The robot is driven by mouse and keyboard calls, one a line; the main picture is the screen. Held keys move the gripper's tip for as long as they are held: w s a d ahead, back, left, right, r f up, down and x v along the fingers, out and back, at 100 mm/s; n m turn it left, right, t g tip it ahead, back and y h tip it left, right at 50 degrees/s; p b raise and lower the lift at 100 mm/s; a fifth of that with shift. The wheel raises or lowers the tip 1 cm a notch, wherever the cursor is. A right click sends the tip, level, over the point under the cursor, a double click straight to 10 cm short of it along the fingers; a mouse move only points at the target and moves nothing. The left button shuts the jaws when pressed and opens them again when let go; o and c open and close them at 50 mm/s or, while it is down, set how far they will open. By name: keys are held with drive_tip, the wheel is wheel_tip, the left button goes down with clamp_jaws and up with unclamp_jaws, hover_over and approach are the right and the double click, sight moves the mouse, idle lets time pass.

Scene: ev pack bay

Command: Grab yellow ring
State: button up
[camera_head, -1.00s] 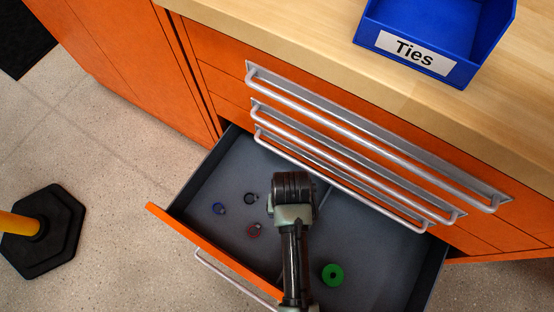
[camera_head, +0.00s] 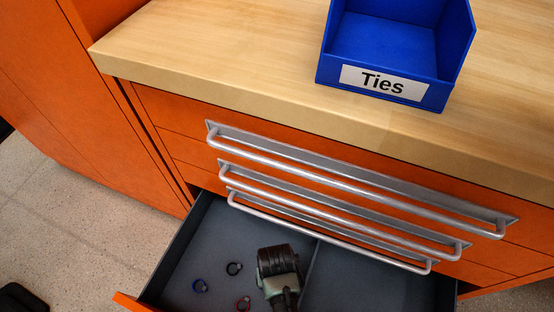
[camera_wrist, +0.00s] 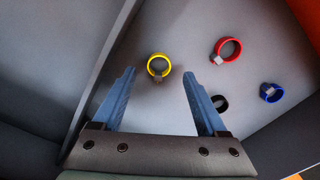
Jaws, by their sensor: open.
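The yellow ring (camera_wrist: 158,66), with a small dark block on its lower edge, lies on the grey drawer floor in the wrist view. It is ahead of my gripper (camera_wrist: 158,72), between the lines of the two blue fingers and a little left of centre. The fingers are apart with nothing held between them. In the head view my wrist (camera_head: 277,265) is over the open drawer (camera_head: 345,275); the fingers and the yellow ring are hidden there.
A red ring (camera_wrist: 229,49), a blue ring (camera_wrist: 271,92) and a black ring (camera_wrist: 219,103) lie right of the yellow one. A drawer divider (camera_wrist: 106,60) runs close on the left. A blue Ties bin (camera_head: 385,85) stands on the worktop (camera_head: 200,45).

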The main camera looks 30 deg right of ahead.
wheel_tip(320, 180, down, 3)
drive_tip(key=shift+b, duration=0.6)
clamp_jaws()
drive_tip(key=shift+r, duration=0.1)
